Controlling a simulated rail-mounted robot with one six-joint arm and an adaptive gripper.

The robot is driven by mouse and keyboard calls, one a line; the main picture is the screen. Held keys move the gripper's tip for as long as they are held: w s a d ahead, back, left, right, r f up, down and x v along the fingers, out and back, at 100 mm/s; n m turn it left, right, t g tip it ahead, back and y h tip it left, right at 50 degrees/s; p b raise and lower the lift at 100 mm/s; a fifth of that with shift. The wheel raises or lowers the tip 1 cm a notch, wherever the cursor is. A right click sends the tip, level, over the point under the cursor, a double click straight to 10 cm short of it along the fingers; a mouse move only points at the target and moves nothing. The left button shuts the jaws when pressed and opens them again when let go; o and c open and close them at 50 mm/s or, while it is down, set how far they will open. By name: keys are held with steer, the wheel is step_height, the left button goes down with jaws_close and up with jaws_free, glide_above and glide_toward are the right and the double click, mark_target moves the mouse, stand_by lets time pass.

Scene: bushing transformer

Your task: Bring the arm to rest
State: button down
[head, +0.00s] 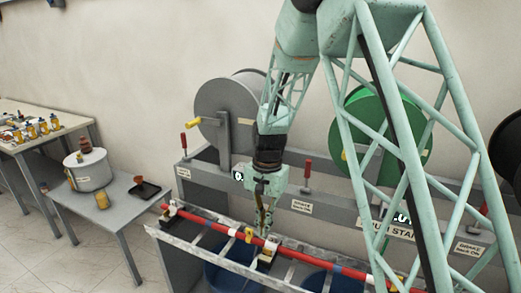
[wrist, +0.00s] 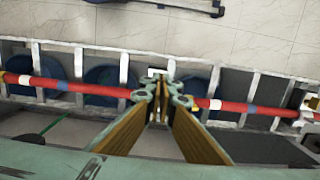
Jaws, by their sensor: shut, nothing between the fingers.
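My gripper (head: 260,228) hangs pointing down from my pale green arm (head: 268,150), in the middle of the head view. In the wrist view its fingers (wrist: 161,92) meet at the tips, shut with nothing held. The tips appear over a red bar (head: 210,222) with white and blue bands, which also shows in the wrist view (wrist: 232,106). I cannot tell whether they touch the bar. The finger tips hide part of the bar in the wrist view.
The bar lies along a pale metal ladder-like frame (head: 190,233) with blue drums (head: 226,276) below. Grey (head: 229,105) and green (head: 358,120) reels stand behind. At left, a grey table (head: 118,215) bears a round pot (head: 88,170). Bare floor lies at lower left.

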steer(key=s+d+r+n+t+b, duration=0.1)
steer(key=s+d+r, duration=0.6)
steer(key=r, duration=0.5)
steer(key=s+d+r+n+t+b, duration=0.15)
steer(key=s+d+r, duration=0.35)
steer(key=s+r, duration=0.6)
steer(key=s+d+r, duration=0.2)
steer(key=s, duration=0.6)
steer(key=s+d+r+n+t+b, duration=0.1)
steer(key=s+d, duration=0.2)
steer(key=s, duration=0.5)
steer(key=s+d+r+n+t, duration=0.1)
steer(key=s+d+r, duration=0.1)
steer(key=s, duration=0.6)
steer(key=shift+d+r, duration=0.3)
steer(key=shift+r, duration=0.05)
steer(key=c, duration=3.4)
jaws_free()
steer(key=shift+n, duration=0.25)
